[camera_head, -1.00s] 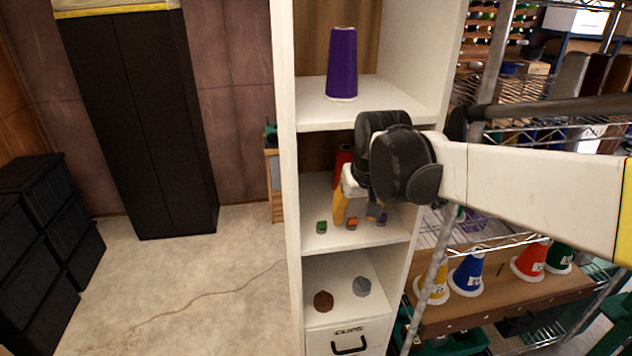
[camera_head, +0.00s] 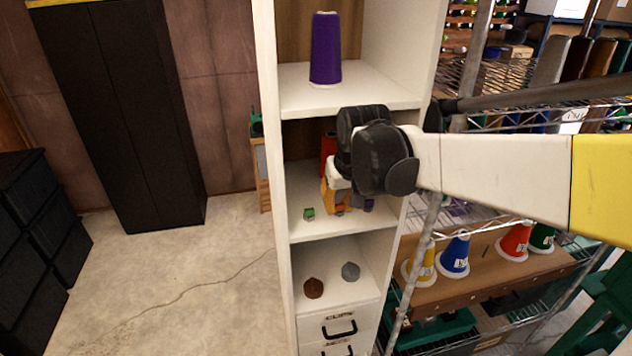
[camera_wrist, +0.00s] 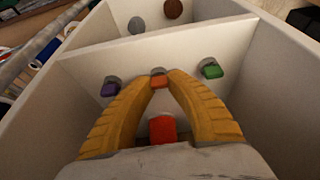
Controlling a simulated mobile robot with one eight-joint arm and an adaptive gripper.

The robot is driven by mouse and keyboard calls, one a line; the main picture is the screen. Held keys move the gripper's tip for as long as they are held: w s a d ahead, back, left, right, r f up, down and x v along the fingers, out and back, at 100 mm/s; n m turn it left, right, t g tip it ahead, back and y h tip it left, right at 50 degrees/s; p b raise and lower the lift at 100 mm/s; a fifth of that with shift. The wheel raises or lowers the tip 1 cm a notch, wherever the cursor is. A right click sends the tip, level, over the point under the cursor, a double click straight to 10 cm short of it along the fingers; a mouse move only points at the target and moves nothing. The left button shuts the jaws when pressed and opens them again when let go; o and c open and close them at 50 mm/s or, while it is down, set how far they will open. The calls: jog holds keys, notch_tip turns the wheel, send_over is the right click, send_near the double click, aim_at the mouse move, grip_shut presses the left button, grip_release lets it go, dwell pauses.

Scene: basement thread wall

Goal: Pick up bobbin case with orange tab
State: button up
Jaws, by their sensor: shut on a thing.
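The bobbin case with the orange tab (camera_wrist: 159,80) is between the tips of my gripper's yellow fingers (camera_wrist: 161,76) in the wrist view. My gripper is shut on it. In the head view its orange tab (camera_head: 340,210) shows just below my gripper (camera_head: 338,203), at the middle shelf; whether it touches the shelf is unclear. A bobbin case with a green tab (camera_wrist: 211,70) stands to one side, and one with a purple tab (camera_wrist: 109,88) to the other.
The white shelf unit's side walls (camera_head: 276,200) enclose the compartment closely. A red object (camera_wrist: 163,128) is between my fingers' bases in the wrist view. A purple cone (camera_head: 325,50) stands above; brown (camera_head: 314,288) and grey (camera_head: 350,271) lumps lie below. A wire rack (camera_head: 425,220) is right.

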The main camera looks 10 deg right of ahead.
jog(key=shift+r, duration=0.1)
jog(key=shift+s+r, duration=0.1)
jog(key=shift+s, duration=0.1)
jog(key=s+b, duration=0.1)
jog(key=s, duration=1.6)
jog(key=shift+s+b, duration=0.3)
jog(key=shift+s, duration=0.05)
jog(key=shift+w, duration=0.1)
